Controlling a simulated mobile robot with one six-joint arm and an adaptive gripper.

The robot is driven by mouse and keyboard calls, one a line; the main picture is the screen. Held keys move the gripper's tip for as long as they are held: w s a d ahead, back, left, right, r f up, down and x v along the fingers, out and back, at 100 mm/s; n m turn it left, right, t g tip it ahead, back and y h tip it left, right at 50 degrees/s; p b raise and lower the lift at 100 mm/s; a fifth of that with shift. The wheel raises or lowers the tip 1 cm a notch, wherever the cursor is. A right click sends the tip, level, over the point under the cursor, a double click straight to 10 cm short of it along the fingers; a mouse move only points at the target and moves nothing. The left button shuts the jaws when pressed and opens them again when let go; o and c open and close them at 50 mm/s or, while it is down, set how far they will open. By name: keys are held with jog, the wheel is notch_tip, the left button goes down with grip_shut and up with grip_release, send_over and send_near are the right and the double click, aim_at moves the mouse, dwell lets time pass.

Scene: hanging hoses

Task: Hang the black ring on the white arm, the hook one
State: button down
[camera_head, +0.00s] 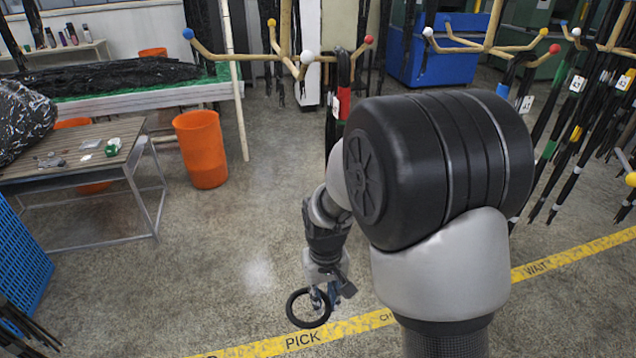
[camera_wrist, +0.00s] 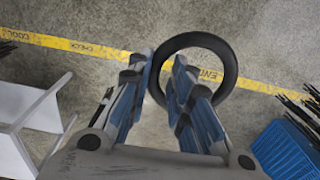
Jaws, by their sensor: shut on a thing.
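The black ring (camera_head: 290,309) hangs low over the floor at my gripper (camera_head: 318,297). In the wrist view the ring (camera_wrist: 232,67) stands between and beyond the blue-padded fingers of my gripper (camera_wrist: 161,80), which is shut on one side of it. In the head view several wooden arms with coloured ball tips stand at the top. The nearest stand has a white-tipped arm (camera_head: 307,58) pointing toward me, between blue, yellow and red tips. Other white tips show on the middle stand (camera_head: 428,31) and the right stand (camera_head: 576,31). I cannot tell which is the hook one.
Dark hoses hang from the stands (camera_head: 335,95), densely at right. A table (camera_head: 100,160), an orange bin (camera_head: 201,148) and a blue crate (camera_head: 22,260) stand at left. Yellow tape (camera_head: 570,256) crosses the floor. The floor between table and gripper is clear.

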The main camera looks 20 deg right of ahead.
aim_at(324, 300)
notch_tip(324, 300, up, 29)
jog(key=p, duration=2.7)
jog(key=shift+w, duration=0.15)
jog(key=shift+f, duration=0.25)
notch_tip(324, 300, down, 33)
jog(key=b, duration=3.3)
jog(key=shift+r, duration=0.1)
